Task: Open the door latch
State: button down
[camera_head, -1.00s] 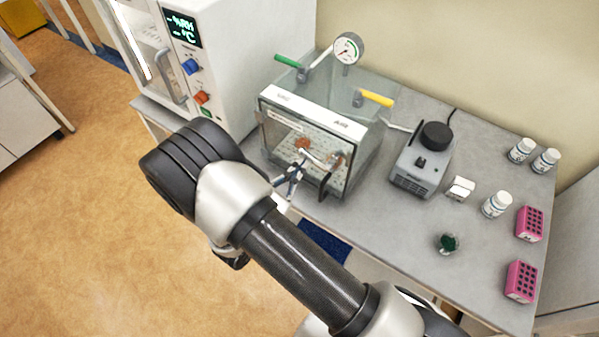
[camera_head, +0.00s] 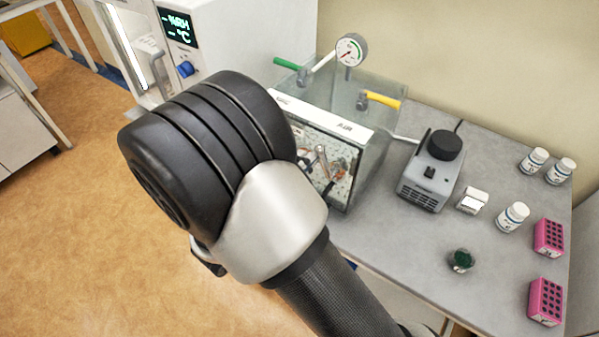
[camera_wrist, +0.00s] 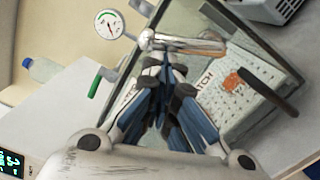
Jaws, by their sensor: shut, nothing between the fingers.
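The clear chamber (camera_head: 376,150) with a white top edge stands on the bench, its front partly behind my arm. In the wrist view its glass door (camera_wrist: 240,25) has a dark bar handle (camera_wrist: 268,92) and a label partly reading "ATCH". A metal latch lever (camera_wrist: 185,42) lies across the door edge. My gripper (camera_wrist: 165,70) has its blue and grey fingers shut and empty, with the tips just below the lever; I cannot tell whether they touch it. Whether the door is ajar is unclear.
A pressure gauge (camera_head: 350,50), a green-handled valve (camera_head: 288,64) and a yellow-handled valve (camera_head: 382,100) stand on the chamber. A grey mixer (camera_head: 430,170) stands to its right, with white bottles and pink racks (camera_head: 548,238) beyond. A white oven-like cabinet (camera_head: 235,35) stands left.

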jog(key=shift+s+d+r+m+b, duration=0.3)
jog(key=shift+d+r+m+b, duration=0.1)
jog(key=shift+m+b, duration=0.7)
jog(key=shift+s+d+r+m+b, duration=0.25)
jog(key=shift+d+r+m+b, duration=0.15)
jog(key=shift+m+b, duration=0.65)
jog(key=s+a, duration=0.6)
jog(key=a, duration=0.4)
